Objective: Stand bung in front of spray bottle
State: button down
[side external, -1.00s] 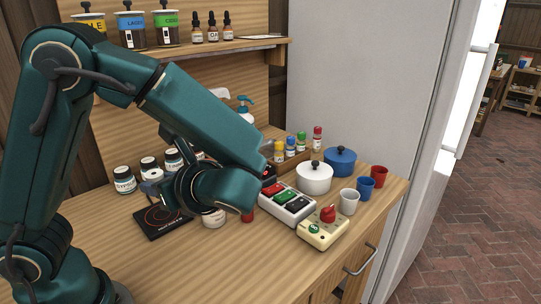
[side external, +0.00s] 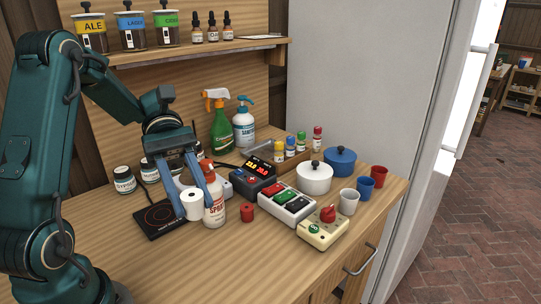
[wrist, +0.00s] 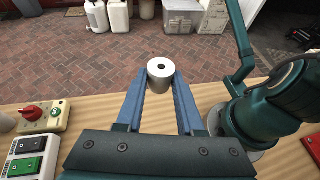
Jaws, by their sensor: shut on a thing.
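The bung (side external: 192,204) is a white, short cylinder with a dark hole in its top. My gripper (side external: 193,206) is shut on it, with a blue finger on either side. It also shows between the fingertips in the wrist view (wrist: 160,69), seen against the brick floor past the counter edge, so it appears raised. The spray bottle (side external: 215,207), white and red with a "SPRAY" label, stands upright on the counter, just right of the bung in the side view. My right finger covers part of it. Whether finger and bottle touch, I cannot tell.
A red piece with a hole (side external: 247,213) stands right of the spray bottle. A black hotplate (side external: 152,222) lies to the left. A display box (side external: 252,180), a switch box (side external: 288,205) and a green trigger bottle (side external: 221,133) stand nearby. The front counter is clear.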

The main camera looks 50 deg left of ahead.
jog(key=w+a+r+n+t+y, duration=0.2)
jog(key=w+a+r+n+t, duration=0.45)
jog(key=n+t, duration=0.3)
jog(key=t, duration=0.1)
send_over(264, 267)
notch_tip(264, 267, down, 20)
jog(key=shift+f, duration=2)
jog(key=shift+f, duration=0.1)
jog(key=c, duration=0.5)
grip_release()
